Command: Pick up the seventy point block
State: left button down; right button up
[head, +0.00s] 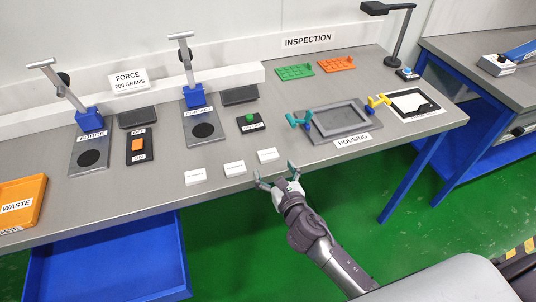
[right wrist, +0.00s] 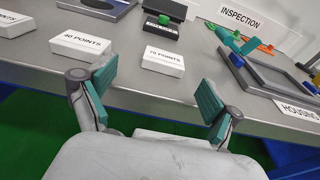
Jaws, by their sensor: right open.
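The seventy point block is a small white block lettered "70 POINTS" (right wrist: 163,60) near the front edge of the grey table. In the head view it is the rightmost of three white blocks (head: 268,155). My right gripper (head: 277,174) is open and empty at the table's front edge, just short of this block. In the right wrist view its two teal-padded fingers (right wrist: 157,86) are spread wide, with the block beyond and between them, not touched. My left gripper is not in view.
A white block lettered "40 POINTS" (right wrist: 82,46) lies left of it, and another white block (head: 195,177) farther left. Behind stands a dark box with a green button (head: 250,121). The housing fixture (head: 340,119) is to the right. The orange waste tray (head: 38,192) is far left.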

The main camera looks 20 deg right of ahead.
aim_at(270, 158)
jog(key=w, duration=0.5)
jog(key=shift+d+f+p, duration=0.2)
jog(key=shift+f+p, duration=0.05)
jog(key=shift+p, duration=0.05)
jog(key=c, duration=1.1)
jog(key=shift+o, duration=0.2)
jog(key=shift+r, duration=0.1)
jog(key=shift+r, duration=0.25)
notch_tip(270, 158, up, 4)
jog(key=shift+p, duration=0.7)
jog(key=s+d+r, duration=0.6)
jog(key=s+d, duration=0.2)
jog(key=d, duration=0.1)
jog(key=s+a+r, duration=0.3)
jog(key=s+a, duration=0.4)
jog(key=s, duration=0.6)
jog(key=shift+s+a+h, duration=0.15)
jog(key=shift+a+h, duration=0.05)
jog(key=shift+h, duration=0.1)
